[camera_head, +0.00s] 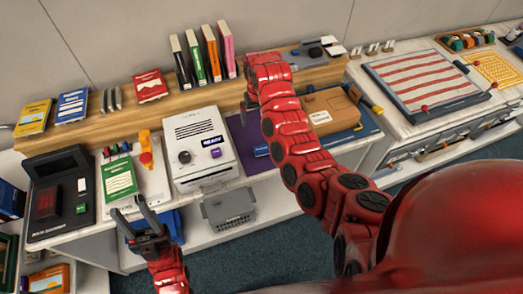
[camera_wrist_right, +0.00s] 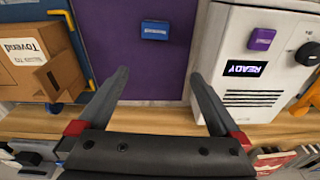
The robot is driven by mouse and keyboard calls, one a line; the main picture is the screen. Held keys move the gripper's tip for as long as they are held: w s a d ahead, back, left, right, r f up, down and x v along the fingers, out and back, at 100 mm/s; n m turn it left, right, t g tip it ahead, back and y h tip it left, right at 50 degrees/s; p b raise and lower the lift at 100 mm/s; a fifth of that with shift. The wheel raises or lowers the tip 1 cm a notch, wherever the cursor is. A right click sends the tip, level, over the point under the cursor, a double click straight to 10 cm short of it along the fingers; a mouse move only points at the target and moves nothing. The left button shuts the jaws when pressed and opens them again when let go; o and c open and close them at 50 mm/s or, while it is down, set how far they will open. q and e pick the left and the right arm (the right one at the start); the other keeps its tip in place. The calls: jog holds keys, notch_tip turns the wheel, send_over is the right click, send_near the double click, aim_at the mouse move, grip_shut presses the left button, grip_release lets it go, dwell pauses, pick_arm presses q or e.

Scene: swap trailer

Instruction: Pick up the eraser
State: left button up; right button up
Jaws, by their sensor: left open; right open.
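A small blue block with a white label, which looks like the eraser (camera_wrist_right: 155,30), lies on a purple mat (camera_wrist_right: 140,70). It also shows in the head view (camera_head: 262,150), partly beside my right arm. My right gripper (camera_wrist_right: 158,76) is open and empty. Its fingers reach over the mat, with the block beyond and between the fingertips in the wrist view. In the head view my right gripper (camera_head: 247,108) is mostly hidden by its own arm. My left gripper (camera_head: 128,206) is open and empty, low at the counter's front edge, far from the block.
A white machine with a READY display (camera_head: 203,140) stands left of the mat. A cardboard box (camera_head: 330,110) on a blue tray is on the right. A wooden shelf (camera_head: 130,105) with books runs behind. Left are a green-labelled card (camera_head: 118,180) and a black device (camera_head: 55,200).

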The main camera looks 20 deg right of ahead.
jog(key=s+r, duration=0.1)
jog(key=g+b, duration=0.1)
jog(key=b, duration=0.6)
send_over(262, 149)
jog(key=f, duration=0.9)
jog(key=shift+a+f, duration=0.35)
jog(key=shift+d+f+p, duration=0.1)
jog(key=shift+f+p, duration=0.35)
jog(key=shift+f, duration=0.5)
jog(key=shift+s+f+p, duration=0.1)
jog(key=shift+f+p, duration=0.2)
jog(key=shift+p, duration=0.05)
jog(key=shift+f+p, duration=0.25)
jog(key=shift+p, duration=0.05)
jog(key=shift+w+d+f+p, duration=0.2)
jog(key=shift+f+p, duration=0.35)
jog(key=shift+f, duration=1.65)
